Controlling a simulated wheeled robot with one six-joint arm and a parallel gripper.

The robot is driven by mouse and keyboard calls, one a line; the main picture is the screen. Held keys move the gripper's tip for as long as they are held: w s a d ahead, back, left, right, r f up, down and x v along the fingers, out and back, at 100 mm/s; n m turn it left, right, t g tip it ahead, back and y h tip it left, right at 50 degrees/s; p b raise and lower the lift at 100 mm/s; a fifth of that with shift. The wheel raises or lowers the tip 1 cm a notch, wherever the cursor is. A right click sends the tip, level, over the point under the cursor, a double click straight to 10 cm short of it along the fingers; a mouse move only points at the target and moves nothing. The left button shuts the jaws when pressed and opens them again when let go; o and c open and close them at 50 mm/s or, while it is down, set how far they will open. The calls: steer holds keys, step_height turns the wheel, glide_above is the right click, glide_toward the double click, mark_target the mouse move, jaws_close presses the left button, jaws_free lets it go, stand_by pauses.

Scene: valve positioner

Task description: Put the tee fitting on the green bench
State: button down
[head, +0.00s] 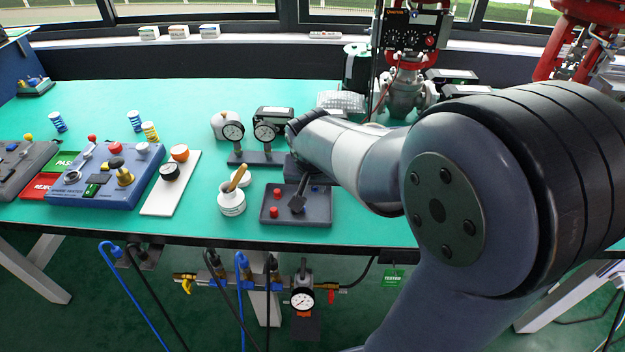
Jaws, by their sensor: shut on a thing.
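My gripper (303,178) points down at the end of my arm, over the dark grey tray on the green bench (350,225). It is shut on a small dark piece (297,204), which looks like the tee fitting. The piece is tilted and shows just below the gripper, in front of the tray's floor. I cannot tell whether it touches the tray. My wrist and forearm hide part of the grip and the bench to the right.
A blue control box (100,180) and a white plate (160,203) are further left.

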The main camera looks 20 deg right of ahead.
mark_target(315, 211)
steer(key=shift+f+b, duration=2.35)
steer(key=shift+f, duration=0.85)
steer(key=shift+f+b, duration=0.35)
steer(key=shift+f, duration=0.05)
steer(key=c, duration=1.3)
jaws_free()
steer(key=shift+r, duration=0.15)
